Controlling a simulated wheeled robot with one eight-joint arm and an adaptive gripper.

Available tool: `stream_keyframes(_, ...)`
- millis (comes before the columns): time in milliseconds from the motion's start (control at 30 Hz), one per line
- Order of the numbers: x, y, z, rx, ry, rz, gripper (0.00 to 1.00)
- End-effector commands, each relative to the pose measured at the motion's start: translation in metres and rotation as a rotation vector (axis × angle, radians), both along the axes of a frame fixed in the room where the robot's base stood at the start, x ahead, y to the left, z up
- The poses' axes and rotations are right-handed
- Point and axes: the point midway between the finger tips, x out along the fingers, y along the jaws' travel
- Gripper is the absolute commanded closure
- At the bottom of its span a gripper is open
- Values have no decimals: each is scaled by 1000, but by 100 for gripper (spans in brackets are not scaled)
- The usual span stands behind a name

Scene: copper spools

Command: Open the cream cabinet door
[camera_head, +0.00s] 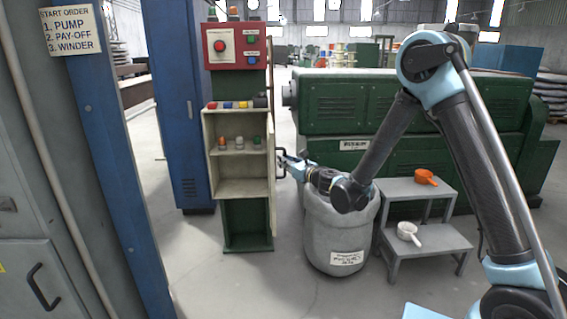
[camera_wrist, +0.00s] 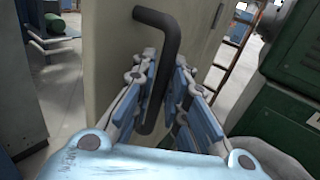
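The cream cabinet (camera_head: 243,189) stands on a green pedestal in the head view. Its front is open and shows a shelf inside. The cream door (camera_head: 272,170) is swung out at the right side, seen nearly edge-on. In the wrist view the door's face (camera_wrist: 112,75) fills the middle, with a black bent handle (camera_wrist: 158,18) on it. My gripper (camera_head: 287,162) is at the outer side of the door. In the wrist view my gripper's fingers (camera_wrist: 167,68) lie closely on both sides of the handle's bar, which runs between the pads. Their contact is partly hidden.
A red button box (camera_head: 235,46) is above the cabinet, and small coloured items stand on its top and shelf. A large grey sack (camera_head: 338,232) stands under my forearm. A grey step stand (camera_head: 430,238) is to its right. Floor left of the sack is clear.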

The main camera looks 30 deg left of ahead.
Motion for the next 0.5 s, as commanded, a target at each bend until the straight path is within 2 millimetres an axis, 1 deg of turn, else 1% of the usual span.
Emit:
stream_keyframes(367,0,2,0,0,-1,0,69)
stream_keyframes(500,-3,-4,0,0,-1,0,69)
